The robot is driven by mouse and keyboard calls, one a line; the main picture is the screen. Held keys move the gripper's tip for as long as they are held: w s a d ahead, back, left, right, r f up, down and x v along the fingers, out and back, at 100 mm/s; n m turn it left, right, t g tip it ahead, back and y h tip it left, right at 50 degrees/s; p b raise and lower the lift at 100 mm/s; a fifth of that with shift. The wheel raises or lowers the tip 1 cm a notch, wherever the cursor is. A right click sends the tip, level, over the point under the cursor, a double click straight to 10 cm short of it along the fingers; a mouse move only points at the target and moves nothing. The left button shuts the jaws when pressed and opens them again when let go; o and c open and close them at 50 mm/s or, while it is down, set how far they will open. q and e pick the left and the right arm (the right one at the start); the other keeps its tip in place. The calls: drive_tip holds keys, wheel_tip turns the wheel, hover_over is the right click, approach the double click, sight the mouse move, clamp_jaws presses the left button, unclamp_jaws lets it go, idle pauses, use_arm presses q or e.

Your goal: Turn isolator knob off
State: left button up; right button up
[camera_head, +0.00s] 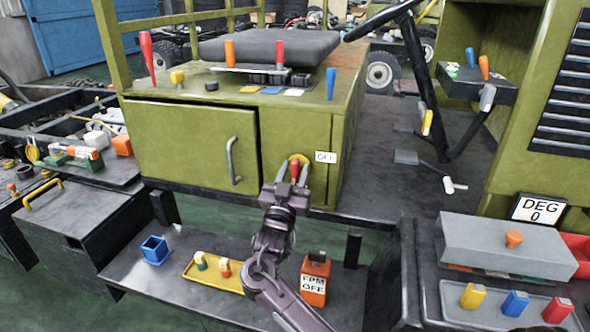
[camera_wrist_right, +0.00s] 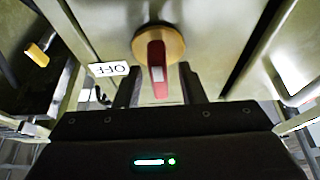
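The isolator knob (camera_head: 295,170) is a red handle on a round yellow disc, set in the green cabinet's front panel. In the right wrist view the disc (camera_wrist_right: 172,41) and red handle (camera_wrist_right: 157,62) show clearly. A white OFF label (camera_head: 326,157) sits beside the knob; the wrist view shows it upside down (camera_wrist_right: 109,69). My right gripper (camera_head: 290,174) is at the knob. In the wrist view its fingers (camera_wrist_right: 160,82) stand apart on either side of the handle, with a visible gap at each side. My left gripper is not in view.
A cabinet door handle (camera_head: 233,160) is left of the knob. Below are a yellow tray (camera_head: 215,274), a blue box (camera_head: 154,249) and an orange box reading "FPM OFF" (camera_head: 314,279). A "DEG 0" sign (camera_head: 541,209) stands right, by a grey box (camera_head: 505,246).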

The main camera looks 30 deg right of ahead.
drive_tip(key=shift+w+d+r, duration=0.15)
drive_tip(key=shift+w+d, duration=0.1)
drive_tip(key=shift+d, duration=0.05)
clamp_jaws()
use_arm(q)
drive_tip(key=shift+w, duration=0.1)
